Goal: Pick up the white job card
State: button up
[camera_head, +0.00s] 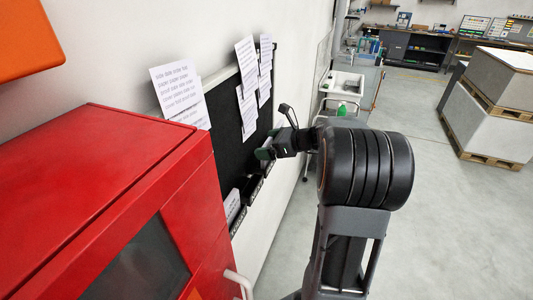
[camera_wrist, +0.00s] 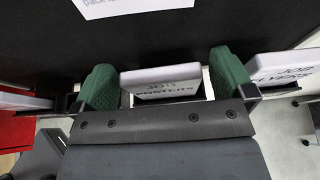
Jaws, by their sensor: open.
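In the wrist view, a white block-like card lettered "JOB POSTERS" (camera_wrist: 162,83) lies between the two green finger pads of my gripper (camera_wrist: 163,72). The gripper is open, with one pad to each side of the card; I cannot tell whether either pad touches it. A second white card lettered "JOB" and what looks like "FLYERS" (camera_wrist: 285,66) sits to the right, beyond the right pad. In the head view, my gripper (camera_head: 266,153) is at the black board (camera_head: 229,137), and the card between its fingers cannot be made out.
Several printed sheets (camera_head: 180,88) hang on the board, and one (camera_wrist: 130,6) shows above the card. A white card (camera_head: 232,205) sits low on the board. A red cabinet (camera_head: 110,190) stands close at left. A white cart (camera_head: 343,86) stands behind.

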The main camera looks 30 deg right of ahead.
jog(key=shift+x, duration=1.2)
jog(key=c, duration=0.8)
jog(key=shift+r, duration=0.1)
